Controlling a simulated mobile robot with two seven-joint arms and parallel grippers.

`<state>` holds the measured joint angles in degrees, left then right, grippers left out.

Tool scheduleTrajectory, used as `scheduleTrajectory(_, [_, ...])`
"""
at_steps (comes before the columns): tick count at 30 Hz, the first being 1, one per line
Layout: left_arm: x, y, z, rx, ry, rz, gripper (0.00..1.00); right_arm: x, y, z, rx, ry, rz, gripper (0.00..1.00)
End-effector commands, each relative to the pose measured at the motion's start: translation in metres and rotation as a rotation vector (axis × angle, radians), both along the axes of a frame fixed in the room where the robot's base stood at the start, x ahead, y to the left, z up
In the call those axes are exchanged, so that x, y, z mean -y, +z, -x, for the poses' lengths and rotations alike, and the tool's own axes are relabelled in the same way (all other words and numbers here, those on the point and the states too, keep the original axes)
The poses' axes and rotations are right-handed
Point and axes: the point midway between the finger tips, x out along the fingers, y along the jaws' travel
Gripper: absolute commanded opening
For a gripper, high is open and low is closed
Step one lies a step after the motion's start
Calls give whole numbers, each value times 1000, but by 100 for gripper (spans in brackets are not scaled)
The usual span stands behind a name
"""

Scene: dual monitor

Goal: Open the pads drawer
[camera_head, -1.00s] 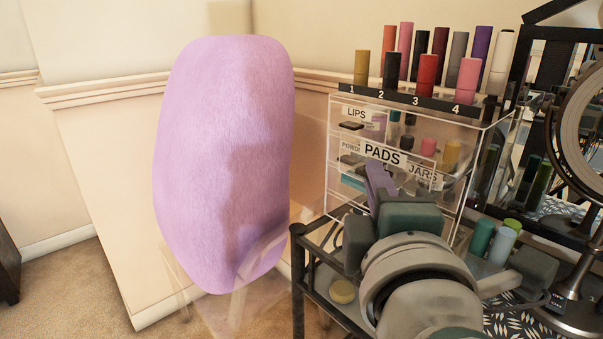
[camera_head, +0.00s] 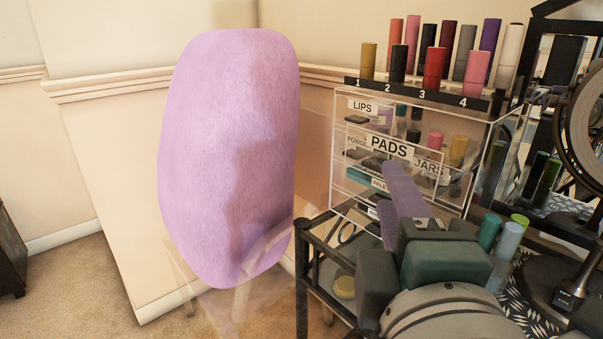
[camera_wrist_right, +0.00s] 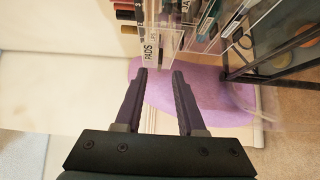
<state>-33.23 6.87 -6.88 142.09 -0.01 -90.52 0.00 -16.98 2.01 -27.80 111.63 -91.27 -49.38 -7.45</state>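The pads drawer (camera_head: 389,148) is a clear drawer with a black-on-white PADS label, in the clear organizer (camera_head: 480,155). Its front stands out ahead of the other drawer fronts and overlaps the POWDER and JARS labels, so it looks pulled out. In the right wrist view its label (camera_wrist_right: 148,50) shows just beyond the fingertips. My right gripper (camera_head: 393,185) is in front of and below the label. In the wrist view its purple fingers (camera_wrist_right: 160,72) are apart with nothing visible between them. My left gripper is not in view.
Several lipsticks (camera_head: 433,67) stand in the numbered top of the organizer. The organizer is on a black-framed cart (camera_head: 312,268). A pink rounded seat back (camera_head: 230,150) is at the left. Bottles (camera_head: 507,242) and a round mirror (camera_head: 588,125) are at the right.

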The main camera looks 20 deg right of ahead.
Motion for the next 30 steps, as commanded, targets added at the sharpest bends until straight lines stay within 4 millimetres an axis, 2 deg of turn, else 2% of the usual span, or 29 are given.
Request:
scheduleTrajectory(3, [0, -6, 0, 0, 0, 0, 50, -9, -3, 23, -3, 1, -3, 39])
scheduleTrajectory(9, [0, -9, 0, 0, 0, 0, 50, -18, -1, 43, -1, 1, 0, 39])
scheduleTrajectory(20, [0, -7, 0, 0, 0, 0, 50, -19, 1, 46, -1, -2, -4, 39])
scheduleTrajectory(23, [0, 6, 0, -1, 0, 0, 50, -7, 7, 48, -24, -38, -59, 39])
scheduleTrajectory(25, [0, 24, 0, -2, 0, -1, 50, 10, 12, 52, -66, -98, -155, 39])
scheduleTrajectory(30, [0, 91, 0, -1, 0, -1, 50, 57, 21, 83, -245, -328, -550, 39])
